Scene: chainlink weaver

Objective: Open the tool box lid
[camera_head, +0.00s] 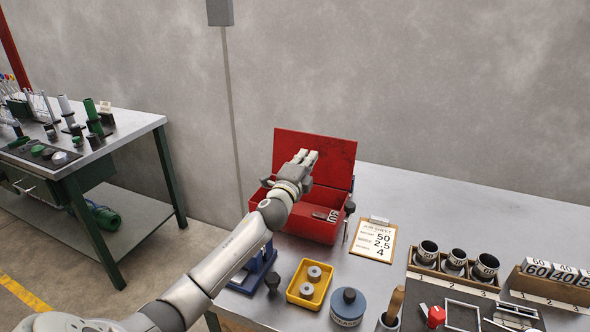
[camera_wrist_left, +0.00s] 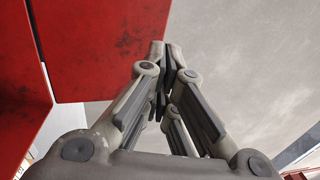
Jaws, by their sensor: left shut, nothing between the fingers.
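The red tool box (camera_head: 312,225) stands on the grey workbench against the wall. Its red lid (camera_head: 335,151) is raised and leans back, so the box is open at the top. My left gripper (camera_head: 309,156) is shut and empty, in front of the raised lid and above the box's left part. I cannot tell whether it touches the lid. In the left wrist view the shut fingers (camera_wrist_left: 172,50) show beside the red lid (camera_wrist_left: 100,45). My right gripper is not in view.
A job sheet clipboard (camera_head: 373,238) lies right of the box. A yellow tray (camera_head: 291,294), a blue round container (camera_head: 347,307) and a rack of numbered cups (camera_head: 412,267) stand nearer. The bench behind the clipboard is clear. A second bench (camera_head: 143,122) stands left.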

